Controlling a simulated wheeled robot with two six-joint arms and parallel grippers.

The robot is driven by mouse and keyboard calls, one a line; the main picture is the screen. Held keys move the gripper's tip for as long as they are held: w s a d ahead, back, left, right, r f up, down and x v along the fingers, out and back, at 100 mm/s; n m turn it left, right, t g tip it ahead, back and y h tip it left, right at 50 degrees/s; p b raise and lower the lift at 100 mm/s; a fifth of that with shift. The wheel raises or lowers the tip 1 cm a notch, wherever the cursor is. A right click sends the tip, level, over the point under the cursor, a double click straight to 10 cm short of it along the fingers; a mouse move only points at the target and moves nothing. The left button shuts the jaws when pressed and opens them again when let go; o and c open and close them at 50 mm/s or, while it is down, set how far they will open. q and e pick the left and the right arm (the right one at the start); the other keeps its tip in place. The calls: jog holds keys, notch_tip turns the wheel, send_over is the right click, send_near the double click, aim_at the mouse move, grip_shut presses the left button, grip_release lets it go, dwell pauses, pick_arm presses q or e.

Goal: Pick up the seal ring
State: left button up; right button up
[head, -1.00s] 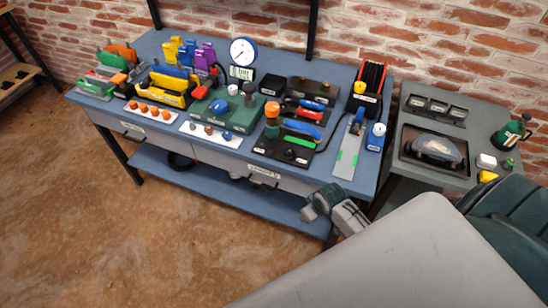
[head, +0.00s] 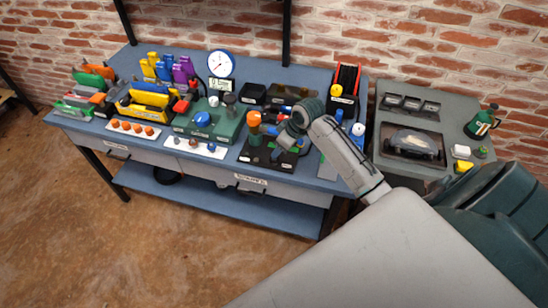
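I cannot make out a seal ring for certain in the head view; the small parts on the bench are too small to tell apart. My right arm reaches in from the lower right over the blue workbench (head: 330,186). My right gripper (head: 281,151) points down at the black board (head: 256,157) near the bench's front edge, beside an orange-topped dark green bottle (head: 254,128). The arm hides part of that board and its tools. The fingers are too small and dark to show whether they are open. My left gripper is out of view.
A white strip with small parts (head: 170,143) and one with orange balls (head: 118,127) lie along the front edge. A green case (head: 229,131), a dial gauge (head: 222,64) and a black holder (head: 345,84) stand behind. A grey side table (head: 455,118) is at right.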

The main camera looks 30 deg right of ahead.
aim_at(277, 160)
jog(key=p+x, duration=0.2)
jog(key=x, duration=0.4)
jog(key=shift+d+f+p, duration=0.1)
jog(key=shift+f+p, duration=0.1)
jog(key=shift+p, duration=0.15)
jog(key=shift+w+f, duration=0.1)
jog(key=shift+f, duration=0.25)
jog(key=shift+c, duration=0.2)
jog(key=c, duration=1)
